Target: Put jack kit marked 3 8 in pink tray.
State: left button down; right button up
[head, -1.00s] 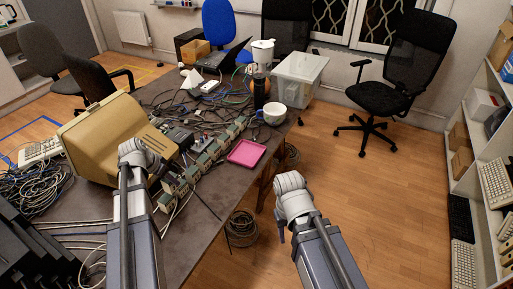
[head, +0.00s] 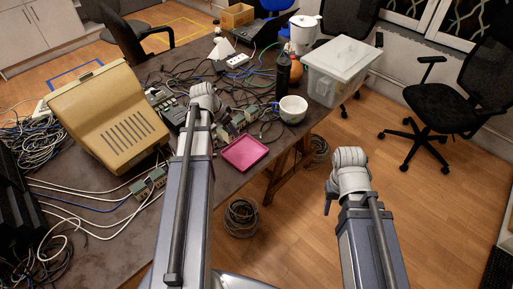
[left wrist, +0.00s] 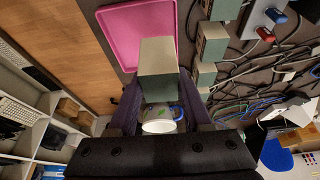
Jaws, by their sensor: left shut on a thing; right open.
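My left gripper (left wrist: 159,98) is shut on a grey-green box-shaped jack kit (left wrist: 158,56), seen between its purple fingers in the left wrist view. No marking on the held kit can be read. The pink tray (head: 245,153) lies empty on the table near its right edge, just right of my left gripper in the head view. It also shows behind the held kit in the left wrist view (left wrist: 122,32). My left fingertips are mostly hidden by the arm in the head view. My right gripper (head: 329,196) is open and empty, off the table's right side.
Other jack kits (left wrist: 212,41) stand in a row beside the tray, among cables. A white cup (head: 292,110), a dark bottle (head: 283,72) and a clear bin (head: 340,72) stand behind the tray. A beige monitor (head: 108,115) is at left.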

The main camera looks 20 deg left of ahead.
aim_at(226, 137)
pick_arm(q)
jog(key=shift+r+p, duration=0.3)
jog(key=shift+r, duration=0.15)
notch_tip(226, 137, down, 10)
jog(key=b, duration=1)
jog(key=shift+f, duration=0.1)
jog(key=shift+f+b, duration=0.25)
jog(key=shift+b, duration=0.1)
jog(key=shift+c, duration=1.6)
grip_release()
jog(key=shift+r, duration=0.1)
jog(key=shift+r, duration=0.1)
jog(key=shift+p+v, duration=0.75)
jog(key=shift+p, duration=0.2)
jog(key=p+v, duration=0.9)
jog(key=v, duration=0.1)
jog(key=shift+s+r+p, duration=0.15)
jog(key=shift+r+p, duration=0.15)
jog(key=shift+p, duration=0.1)
